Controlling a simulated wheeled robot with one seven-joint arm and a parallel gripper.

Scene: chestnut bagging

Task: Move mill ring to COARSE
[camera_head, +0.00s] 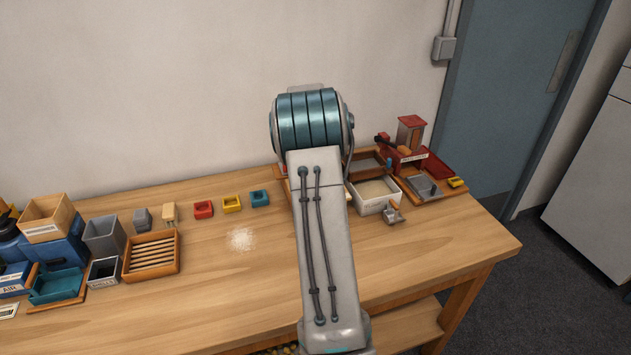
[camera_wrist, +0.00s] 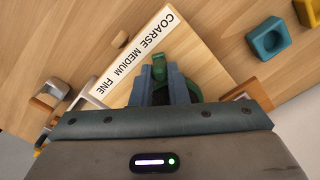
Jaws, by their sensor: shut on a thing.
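In the wrist view, the COARSE / MEDIUM / FINE label (camera_wrist: 127,62) is a white strip along the edge of a pale wooden board (camera_wrist: 201,48). A green part (camera_wrist: 161,66), seemingly the mill ring's tab, stands beside the label, roughly across from the stretch between MEDIUM and COARSE. My gripper (camera_wrist: 160,82), with blue-grey fingers, is shut on this green part. The rest of the ring is hidden by the fingers and the gripper body, so its exact setting cannot be told. In the head view, my own arm hides the mill and gripper.
A teal block (camera_head: 260,198), a yellow block (camera_head: 232,203) and a red block (camera_head: 203,209) stand left of my arm. A white bin (camera_head: 375,203) and a red-walled station (camera_head: 434,167) stand right of it. White powder (camera_head: 241,239) lies on the table, whose front middle is clear.

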